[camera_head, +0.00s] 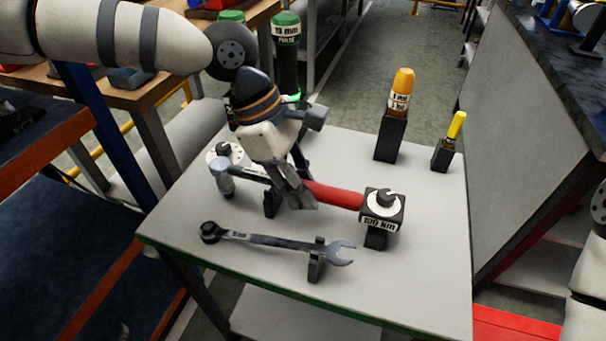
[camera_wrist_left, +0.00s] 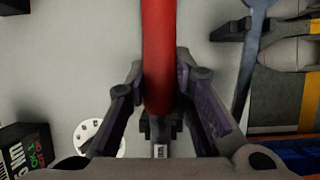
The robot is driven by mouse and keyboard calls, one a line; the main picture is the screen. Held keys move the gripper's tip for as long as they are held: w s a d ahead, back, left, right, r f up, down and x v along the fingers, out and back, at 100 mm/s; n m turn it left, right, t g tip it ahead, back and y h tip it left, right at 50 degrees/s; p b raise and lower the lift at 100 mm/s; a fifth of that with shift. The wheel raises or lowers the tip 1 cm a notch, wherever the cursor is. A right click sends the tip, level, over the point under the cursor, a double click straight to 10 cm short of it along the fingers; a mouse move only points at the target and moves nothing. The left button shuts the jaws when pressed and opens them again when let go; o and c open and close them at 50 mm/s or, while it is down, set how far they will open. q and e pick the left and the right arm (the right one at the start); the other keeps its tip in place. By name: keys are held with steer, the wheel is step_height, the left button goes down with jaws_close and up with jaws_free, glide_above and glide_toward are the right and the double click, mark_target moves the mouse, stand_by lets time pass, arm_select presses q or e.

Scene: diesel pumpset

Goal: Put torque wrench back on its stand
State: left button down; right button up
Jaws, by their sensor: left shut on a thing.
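The torque wrench has a red handle (camera_head: 335,195) and a grey shaft and head toward the left of the grey tabletop (camera_head: 200,262). My left gripper (camera_head: 298,196) comes down from above and is shut on the wrench near the shaft end of the handle. In the left wrist view the red handle (camera_wrist_left: 158,60) runs between my fingers (camera_wrist_left: 165,105). A short black post (camera_head: 271,203) is just below the shaft, and a black block marked 100 Nm (camera_head: 382,212) stands at the handle's right end. I cannot tell whether the wrench touches either. My right gripper is out of view.
A combination spanner (camera_head: 265,239) lies in front, by a small black holder (camera_head: 316,262). An orange-capped tool (camera_head: 402,92) and a yellow-handled one (camera_head: 457,125) stand in black holders behind. Green-topped cylinders (camera_head: 286,45) stand at the back left. The front right tabletop is clear.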

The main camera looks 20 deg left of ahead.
arm_select(q)
steer(key=shift+f, duration=0.9)
stand_by(1.5)
steer(key=c, duration=1.3)
jaws_free()
steer(key=v, duration=1.2)
steer(key=shift+f, duration=0.1)
